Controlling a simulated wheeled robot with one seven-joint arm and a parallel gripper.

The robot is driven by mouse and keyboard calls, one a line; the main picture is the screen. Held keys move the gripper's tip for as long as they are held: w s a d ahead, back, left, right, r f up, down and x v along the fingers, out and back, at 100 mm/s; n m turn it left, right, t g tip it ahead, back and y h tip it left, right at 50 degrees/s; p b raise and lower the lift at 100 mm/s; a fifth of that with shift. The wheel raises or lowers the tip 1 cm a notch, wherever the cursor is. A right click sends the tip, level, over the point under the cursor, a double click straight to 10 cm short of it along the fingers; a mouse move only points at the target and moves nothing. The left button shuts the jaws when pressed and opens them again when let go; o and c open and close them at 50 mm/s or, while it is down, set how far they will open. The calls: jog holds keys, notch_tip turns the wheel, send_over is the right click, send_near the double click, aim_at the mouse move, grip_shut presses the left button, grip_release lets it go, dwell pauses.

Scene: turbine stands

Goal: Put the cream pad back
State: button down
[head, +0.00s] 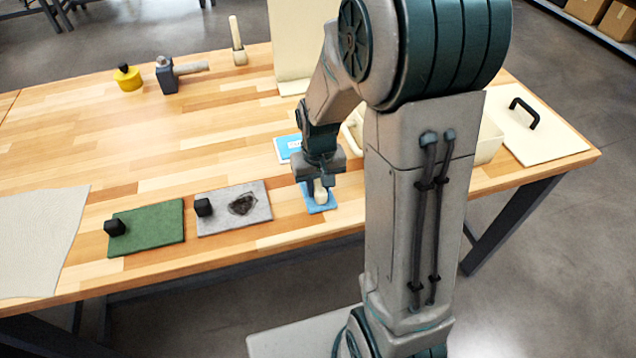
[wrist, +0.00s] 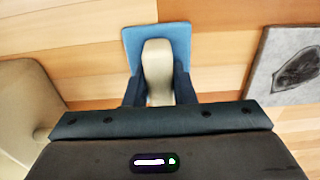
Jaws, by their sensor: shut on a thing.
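The blue mat also shows in the wrist view (wrist: 180,37).
A grey mat (head: 255,215) with a dark stain and a green mat (head: 160,226) lie to the left, each with a black block. A cream bin (head: 488,148) is to the right, partly behind my arm. A cream board (head: 545,142) has a black handle.

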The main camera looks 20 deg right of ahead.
aim_at(319, 184)
jog(key=shift+f, duration=0.15)
jog(key=c, duration=1.2)
grip_release()
notch_tip(319, 184, up, 11)
jog(key=s+r+t, duration=0.2)
jog(key=s+r, duration=0.1)
jog(key=s, duration=1.1)
jog(key=shift+s+r+t, duration=0.15)
jog(key=shift+r+t, duration=0.25)
